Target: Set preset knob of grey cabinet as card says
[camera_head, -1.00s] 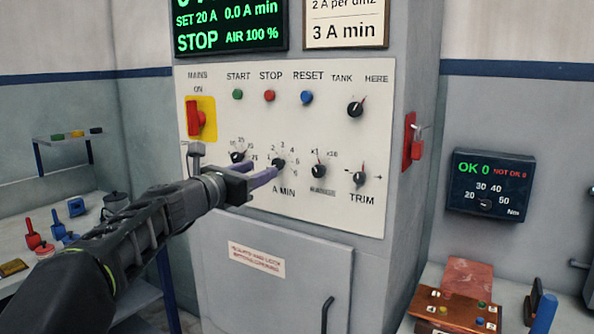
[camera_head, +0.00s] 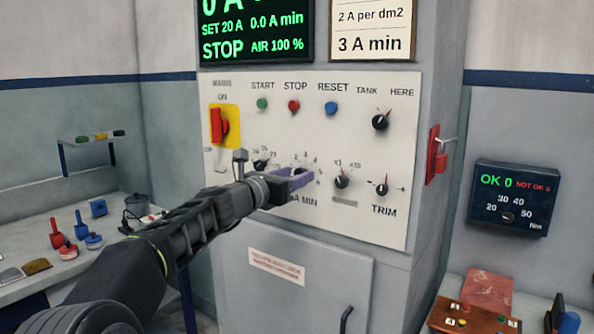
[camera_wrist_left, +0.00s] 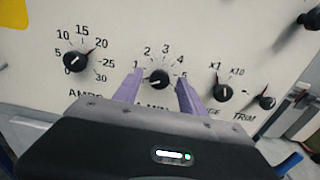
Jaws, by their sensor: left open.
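The grey cabinet (camera_head: 290,240) stands in the middle, with a pale control panel (camera_head: 240,185). The card (camera_head: 372,30) above the panel reads "2 A per dm2" and "3 A min". The black preset knob marked A MIN (camera_wrist_left: 158,79) has a scale from 1 to 5 in the left wrist view; its exact pointer setting is hard to read. In the head view my fingers hide most of it. My left gripper (camera_head: 303,177) is open, its purple fingers one on each side of that knob in the left wrist view. Contact cannot be told. My right gripper is out of view.
An AMPS knob (camera_wrist_left: 76,61) is left of the A MIN knob, and a range knob (camera_head: 341,179) and TRIM knob (camera_head: 382,189) are to its right. A red mains switch (camera_head: 218,126) sits upper left.

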